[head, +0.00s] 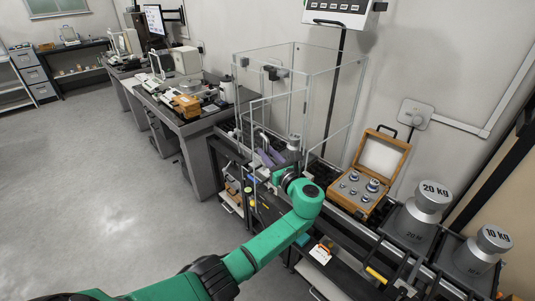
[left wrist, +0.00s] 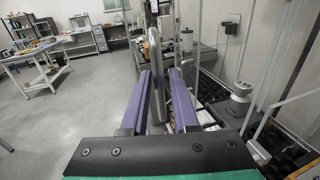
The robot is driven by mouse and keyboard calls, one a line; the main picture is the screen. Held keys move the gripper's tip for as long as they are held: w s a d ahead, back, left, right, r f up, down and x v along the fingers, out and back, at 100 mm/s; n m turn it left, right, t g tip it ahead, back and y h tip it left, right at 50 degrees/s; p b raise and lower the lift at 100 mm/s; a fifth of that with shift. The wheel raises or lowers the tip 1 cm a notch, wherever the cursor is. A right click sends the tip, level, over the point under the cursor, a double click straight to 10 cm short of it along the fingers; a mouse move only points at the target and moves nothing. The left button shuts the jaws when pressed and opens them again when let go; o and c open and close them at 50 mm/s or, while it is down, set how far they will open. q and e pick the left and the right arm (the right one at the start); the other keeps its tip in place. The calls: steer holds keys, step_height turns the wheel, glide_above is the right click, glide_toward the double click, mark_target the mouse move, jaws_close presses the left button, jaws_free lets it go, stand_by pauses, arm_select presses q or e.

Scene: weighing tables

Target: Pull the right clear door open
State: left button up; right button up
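The clear-walled case (head: 327,100) stands on the long bench, with thin pale frame edges. Its clear front panel (head: 280,112) faces my left arm; I cannot tell exactly where the right door's edges run. My left gripper (head: 268,155) has purple fingers and is at the front of the case, low down. In the left wrist view, the fingers of the left gripper (left wrist: 163,78) are apart. A shiny upright metal handle (left wrist: 155,55) stands between them, closer to the left finger; contact cannot be told. My right gripper is not in view.
A metal weight (head: 294,141) stands inside the case. To its right are an open wooden weight box (head: 381,156), a 20 KG weight (head: 428,205) and a 10 KG weight (head: 487,248). Another bench (head: 206,122) with instruments stands left. The grey floor (head: 110,190) is clear.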

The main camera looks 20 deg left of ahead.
arm_select(q)
steer(key=shift+d, duration=0.1)
steer(key=b+v, duration=0.3)
steer(key=v, duration=1.1)
steer(key=shift+s+b, duration=0.15)
steer(key=shift+b, duration=0.15)
steer(key=shift+d, duration=0.1)
